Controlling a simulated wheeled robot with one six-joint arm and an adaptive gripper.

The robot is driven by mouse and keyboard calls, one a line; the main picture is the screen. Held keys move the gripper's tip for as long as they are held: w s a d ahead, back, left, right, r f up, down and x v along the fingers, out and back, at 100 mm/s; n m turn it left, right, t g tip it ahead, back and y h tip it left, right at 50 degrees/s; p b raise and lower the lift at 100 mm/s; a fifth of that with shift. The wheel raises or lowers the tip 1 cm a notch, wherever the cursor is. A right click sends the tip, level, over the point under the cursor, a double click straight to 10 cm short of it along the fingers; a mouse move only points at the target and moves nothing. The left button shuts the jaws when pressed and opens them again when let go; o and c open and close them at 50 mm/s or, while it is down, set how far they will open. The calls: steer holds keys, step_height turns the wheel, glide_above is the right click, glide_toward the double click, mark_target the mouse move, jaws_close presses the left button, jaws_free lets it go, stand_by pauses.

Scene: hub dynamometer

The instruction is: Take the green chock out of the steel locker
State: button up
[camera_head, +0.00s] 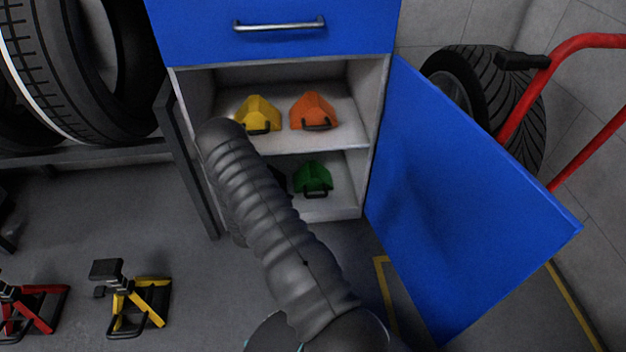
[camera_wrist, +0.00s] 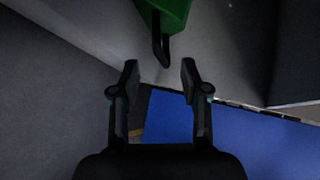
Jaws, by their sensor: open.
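The green chock (camera_head: 313,178) sits on the lower shelf of the steel locker (camera_head: 362,100), with its black handle facing out. My arm covers part of the locker's left side in the head view. In the wrist view the green chock (camera_wrist: 168,12) is at the top, cut off by the frame edge, with its black handle hanging toward my gripper. My gripper (camera_wrist: 160,72) is open and empty, its fingertips just short of the handle and apart from it. In the head view my gripper is mostly hidden behind my arm.
The blue locker door (camera_head: 460,200) stands open to the right. A yellow chock (camera_head: 258,112) and an orange chock (camera_head: 313,110) sit on the upper shelf. A blue drawer (camera_head: 275,30) is shut above. A red hand truck (camera_head: 545,90) stands right; jack stands (camera_head: 137,300) lower left.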

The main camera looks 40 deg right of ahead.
mark_target(305, 191)
steer(key=x, duration=0.8)
steer(key=shift+w+d+f, duration=0.1)
steer(key=shift+d+f, duration=0.15)
steer(key=shift+b+x, duration=0.3)
steer(key=shift+x, duration=2.3)
steer(key=shift+f, duration=0.15)
jaws_close()
